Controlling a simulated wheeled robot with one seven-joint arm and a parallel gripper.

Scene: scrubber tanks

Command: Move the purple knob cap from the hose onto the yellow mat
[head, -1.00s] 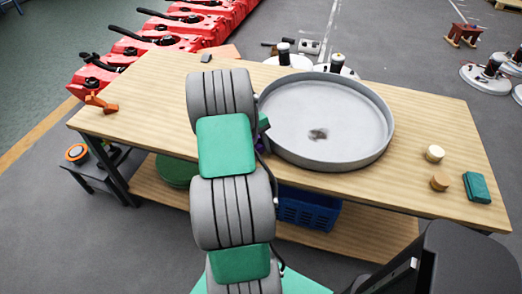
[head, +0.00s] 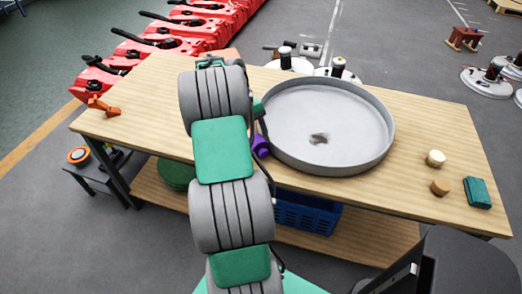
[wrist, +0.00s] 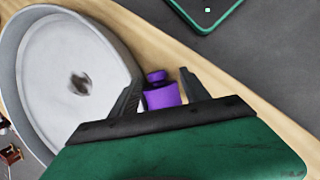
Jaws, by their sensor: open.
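The purple knob cap (head: 260,147) shows in the head view on the wooden table, just left of the round grey tray and partly hidden by my arm. In the wrist view the purple knob cap (wrist: 162,94) has a wide body and a smaller round top. My gripper (wrist: 159,82) is open there, with one dark finger on each side of the cap. I cannot tell whether a finger touches it. My arm hides most of the gripper in the head view. I cannot make out the hose or a yellow mat.
The large round grey tray (head: 345,160) stands close beside the cap. A cream cylinder (head: 435,158), a wooden cylinder (head: 439,187) and a teal block (head: 477,192) are at the table's right. An orange object (head: 103,106) lies at the left end. A blue crate (head: 308,215) is underneath.

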